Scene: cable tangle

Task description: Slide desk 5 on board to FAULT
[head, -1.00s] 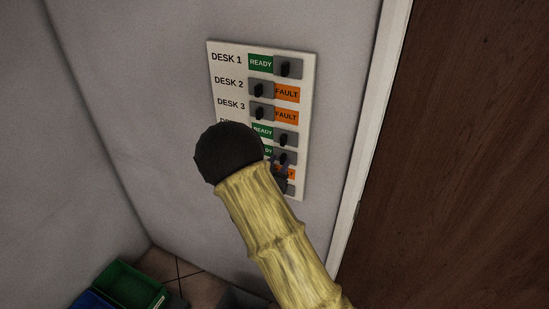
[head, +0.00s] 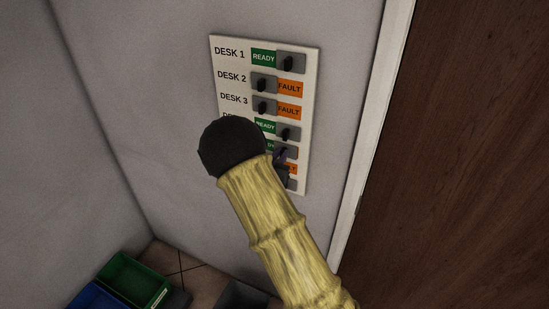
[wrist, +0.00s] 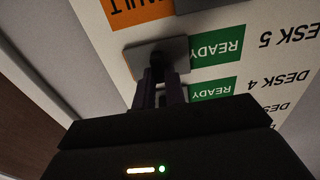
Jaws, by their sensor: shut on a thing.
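The status board (head: 313,110) is on the wall, with rows of sliding covers beside desk labels. In the wrist view, upside down, the DESK 5 label (wrist: 287,38) stands beside a green READY field (wrist: 217,47). The desk 5 slider (wrist: 176,50) is a grey plate with a dark knob, on the side away from the label, so READY shows. My gripper (wrist: 158,82) is shut on that knob. In the head view my arm hides the lower labels and part of the lower rows; my gripper (head: 281,158) shows only partly.
The desk 4 READY field (wrist: 213,88) lies beside my fingers, and an orange FAULT field (wrist: 135,10) of another row is on the other side. A brown door (head: 460,150) with a white frame is at right. Green (head: 130,280) and blue bins stand on the floor.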

